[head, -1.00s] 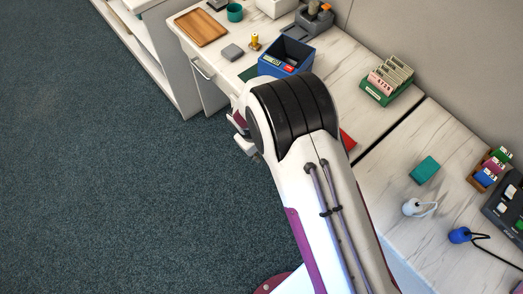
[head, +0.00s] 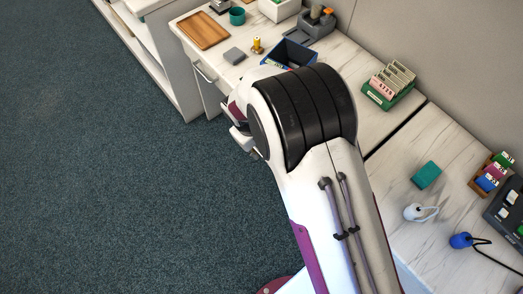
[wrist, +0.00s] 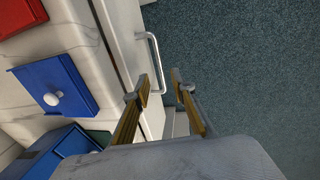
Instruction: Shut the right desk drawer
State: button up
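In the wrist view, a pale drawer front with a silver bar handle (wrist: 153,62) runs along the desk's front edge. I take it for the right desk drawer; how far it stands out is hard to tell. My gripper (wrist: 163,86) is open and empty, its two fingers apart. The fingertips are close to the handle's lower end in the picture; whether they touch anything is unclear. In the head view my arm hides the right drawer and most of the gripper. Another silver handle (head: 204,72) shows on the desk's left front.
The desk top holds a wooden board (head: 203,30), a grey block (head: 234,55), a dark blue bin (head: 290,52) and a green card holder (head: 387,97). A blue piece with a white knob (wrist: 78,78) lies near the drawer. The carpet (head: 110,190) in front is clear.

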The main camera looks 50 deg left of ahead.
jog(key=shift+s+r, duration=0.25)
jog(key=shift+r, duration=1.1)
jog(key=shift+s+r, duration=0.25)
jog(key=shift+r, duration=1.05)
